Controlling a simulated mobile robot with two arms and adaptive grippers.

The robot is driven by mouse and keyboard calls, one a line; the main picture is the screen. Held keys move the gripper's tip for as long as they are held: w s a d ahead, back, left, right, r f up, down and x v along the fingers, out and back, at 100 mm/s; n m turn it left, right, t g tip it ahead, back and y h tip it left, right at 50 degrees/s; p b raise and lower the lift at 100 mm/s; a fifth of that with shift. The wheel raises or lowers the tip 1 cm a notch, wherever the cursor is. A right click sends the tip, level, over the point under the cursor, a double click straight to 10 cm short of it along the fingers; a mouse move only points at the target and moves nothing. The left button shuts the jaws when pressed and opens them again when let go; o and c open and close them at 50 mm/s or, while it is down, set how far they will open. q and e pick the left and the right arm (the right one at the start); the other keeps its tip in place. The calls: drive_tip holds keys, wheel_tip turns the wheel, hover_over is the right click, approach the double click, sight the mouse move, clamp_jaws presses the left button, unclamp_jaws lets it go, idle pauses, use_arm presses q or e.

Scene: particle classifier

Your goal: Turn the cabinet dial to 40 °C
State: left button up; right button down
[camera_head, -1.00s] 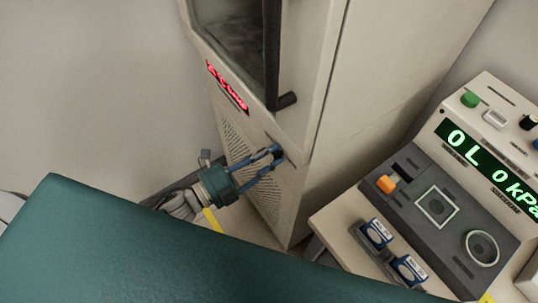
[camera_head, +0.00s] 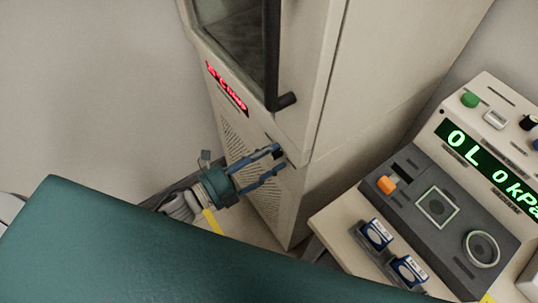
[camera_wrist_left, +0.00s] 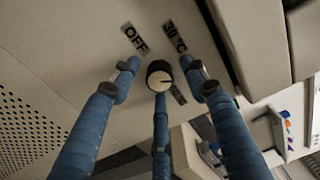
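The cabinet dial (camera_wrist_left: 159,76) is a small black knob with a pale face in the left wrist view. An "OFF" label (camera_wrist_left: 134,39) and a "30 °C" label (camera_wrist_left: 174,38) lie above it. Another label (camera_wrist_left: 179,93), below right, is partly hidden by a finger. My left gripper (camera_head: 279,160) is open at the cabinet's (camera_head: 305,130) lower front. Its blue fingers are spread around the dial, with small gaps visible in the wrist view. The fingers largely hide the dial in the head view. My right gripper is not in view.
A console (camera_head: 440,205) with a green display stands at the right. A perforated grille (camera_head: 238,145) lies left of my gripper.

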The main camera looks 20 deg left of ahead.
use_arm(q)
drive_tip(key=shift+a, duration=0.1)
drive_tip(key=v, duration=1.2)
